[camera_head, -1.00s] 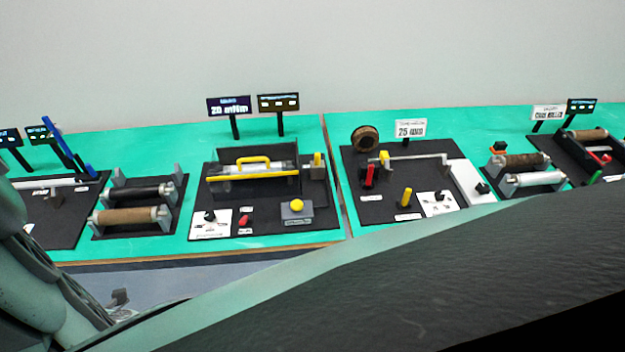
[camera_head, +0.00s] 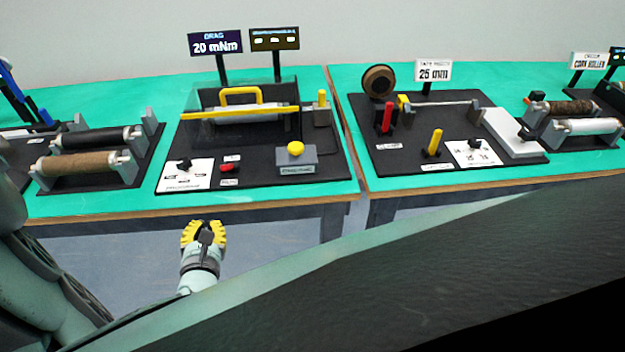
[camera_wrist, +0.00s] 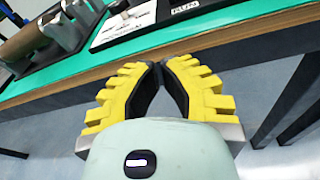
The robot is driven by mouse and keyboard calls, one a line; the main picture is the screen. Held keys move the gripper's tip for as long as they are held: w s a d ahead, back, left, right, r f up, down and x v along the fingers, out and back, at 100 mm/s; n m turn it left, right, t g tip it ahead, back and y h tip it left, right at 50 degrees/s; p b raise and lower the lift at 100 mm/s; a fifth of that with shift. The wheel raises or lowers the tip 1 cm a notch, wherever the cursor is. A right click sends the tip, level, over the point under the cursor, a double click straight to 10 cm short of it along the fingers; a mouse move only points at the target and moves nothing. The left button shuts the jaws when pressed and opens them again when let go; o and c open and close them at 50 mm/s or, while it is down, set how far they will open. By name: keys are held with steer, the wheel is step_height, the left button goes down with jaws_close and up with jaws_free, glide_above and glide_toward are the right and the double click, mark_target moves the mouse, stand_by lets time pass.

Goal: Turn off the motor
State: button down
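The nearest station is a black board (camera_head: 260,188) on the green table, under the "DRAG 20 mNm" sign (camera_head: 215,43). On it are a black knob (camera_head: 184,165) on a white plate (camera_head: 172,182), a red button (camera_head: 229,168), and a yellow button (camera_head: 295,148) on a grey box (camera_head: 297,163). A clear cover with a yellow handle (camera_head: 241,91) stands behind them. I cannot tell which part is the motor. My gripper (camera_head: 204,228) is in front of the table edge, below the knob, touching nothing. In the wrist view its yellow fingers (camera_wrist: 165,64) appear shut and empty.
To the left is a board with a brown roller (camera_head: 85,166) and a black roller (camera_head: 95,139). To the right is the "25 mm" station with a red lever (camera_head: 387,118) and a yellow lever (camera_head: 434,143). The wooden table edge (camera_head: 270,205) lies just ahead.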

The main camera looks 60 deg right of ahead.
mark_target(225, 191)
steer(key=d+h+b, duration=0.1)
steer(key=d+n+h+b, duration=0.1)
steer(key=s+d+r+t+h+b, duration=0.1)
steer(key=shift+n, duration=0.3)
steer(key=x, duration=1)
steer(key=shift+r, duration=0.1)
stand_by(0.5)
steer(key=shift+r+p, duration=0.15)
steer(key=shift+p, duration=0.4)
steer(key=shift+g+p, duration=0.3)
steer(key=shift+p, duration=0.35)
